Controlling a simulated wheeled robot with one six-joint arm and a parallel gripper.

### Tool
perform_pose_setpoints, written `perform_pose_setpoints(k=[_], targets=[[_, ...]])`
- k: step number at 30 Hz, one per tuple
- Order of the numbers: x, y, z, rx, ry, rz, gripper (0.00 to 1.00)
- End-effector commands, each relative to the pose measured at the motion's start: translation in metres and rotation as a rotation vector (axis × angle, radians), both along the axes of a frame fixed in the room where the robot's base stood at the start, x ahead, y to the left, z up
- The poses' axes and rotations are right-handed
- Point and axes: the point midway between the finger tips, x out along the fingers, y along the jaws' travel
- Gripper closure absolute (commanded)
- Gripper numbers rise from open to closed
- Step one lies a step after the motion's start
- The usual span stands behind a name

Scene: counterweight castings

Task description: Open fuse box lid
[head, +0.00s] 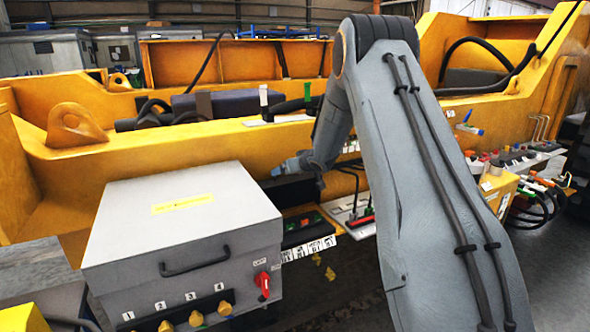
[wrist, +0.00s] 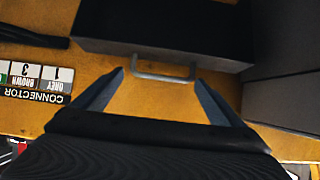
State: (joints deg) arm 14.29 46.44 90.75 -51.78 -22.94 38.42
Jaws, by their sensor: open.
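In the wrist view a dark box (wrist: 165,28), which looks like the fuse box, is shut, with a grey U-shaped handle (wrist: 163,77) on its near side. My gripper (wrist: 160,84) is open, its two fingertips on either side of the handle, close to its ends. I cannot tell whether they touch it. In the head view my gripper (head: 290,167) is beside the yellow frame, above a dark box (head: 288,190) that is mostly hidden behind the grey cabinet and my arm. The handle is not visible there.
A grey cabinet (head: 180,225) with a black handle, several yellow knobs and a red switch stands at the front left. The yellow frame (head: 215,140) runs behind. A connector label (wrist: 35,82) lies left in the wrist view. Loose cables and small parts are at the right.

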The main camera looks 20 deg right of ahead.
Motion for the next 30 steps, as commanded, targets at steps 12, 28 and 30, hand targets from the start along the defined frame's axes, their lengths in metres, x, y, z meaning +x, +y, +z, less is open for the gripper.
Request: perform_pose_setpoints(k=[12, 28, 30], targets=[[-0.032, -0.003, 0.020, 0.000, -0.002, 0.001, 0.08], [-0.066, -0.008, 0.040, 0.000, 0.000, -0.001, 0.08], [-0.066, -0.008, 0.040, 0.000, 0.000, -0.001, 0.08]])
